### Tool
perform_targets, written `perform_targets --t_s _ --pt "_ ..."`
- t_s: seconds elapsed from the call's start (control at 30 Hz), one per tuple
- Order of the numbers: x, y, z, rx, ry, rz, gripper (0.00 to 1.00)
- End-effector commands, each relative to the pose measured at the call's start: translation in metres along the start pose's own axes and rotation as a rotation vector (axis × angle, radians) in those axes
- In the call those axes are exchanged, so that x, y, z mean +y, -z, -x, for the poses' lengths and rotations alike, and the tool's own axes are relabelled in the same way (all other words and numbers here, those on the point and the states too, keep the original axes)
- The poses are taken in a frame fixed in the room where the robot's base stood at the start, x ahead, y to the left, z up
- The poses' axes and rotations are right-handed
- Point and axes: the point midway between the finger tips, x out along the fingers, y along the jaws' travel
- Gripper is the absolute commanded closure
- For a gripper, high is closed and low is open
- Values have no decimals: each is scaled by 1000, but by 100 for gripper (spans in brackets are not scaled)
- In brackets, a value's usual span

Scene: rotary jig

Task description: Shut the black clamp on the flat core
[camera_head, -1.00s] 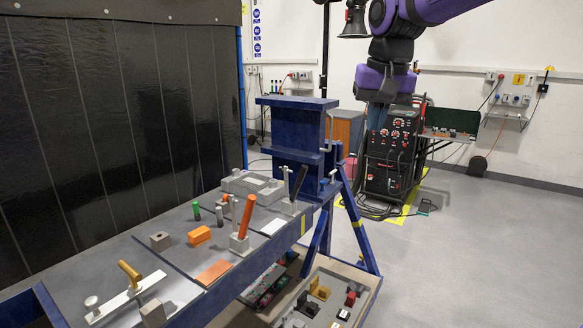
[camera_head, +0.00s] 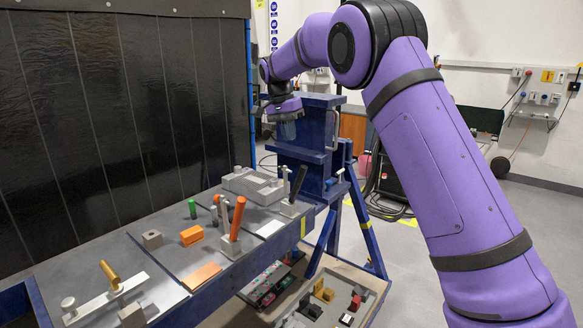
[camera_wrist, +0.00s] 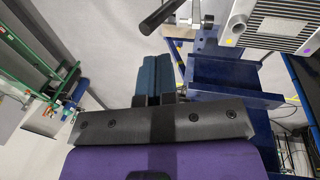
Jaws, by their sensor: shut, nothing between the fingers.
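The black clamp's handle (camera_head: 298,182) stands up, leaning a little right, at the far end of the bench in the head view. Its metal base is beside the flat core (camera_head: 250,182), a low grey block. In the wrist view the black handle (camera_wrist: 162,15) shows at the top, and a ridged grey block that looks like the core (camera_wrist: 275,22) is to its right. My gripper (camera_head: 288,134) is above and behind the clamp, near the blue column, apart from the handle. In the wrist view its blue fingers (camera_wrist: 158,66) are together and empty.
An orange-handled clamp (camera_head: 238,217) and a yellow-handled clamp (camera_head: 110,275) stand nearer on the bench. An orange block (camera_head: 191,235) and a grey block (camera_head: 152,239) lie between. The blue column (camera_head: 322,132) rises behind the black clamp. A bin of parts (camera_head: 350,285) is below.

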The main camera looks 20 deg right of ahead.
Motion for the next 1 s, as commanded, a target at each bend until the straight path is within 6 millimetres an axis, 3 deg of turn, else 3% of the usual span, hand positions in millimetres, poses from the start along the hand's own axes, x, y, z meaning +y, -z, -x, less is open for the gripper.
perform_targets --t_s 0.2,0.37,0.8,1.0 --pt "-18 3 -13 0 -27 -28 100" --pt "-17 3 -27 -1 -28 -28 100" --pt "-15 3 -96 0 -27 -27 100" --pt "-15 3 -109 1 -26 -27 100"
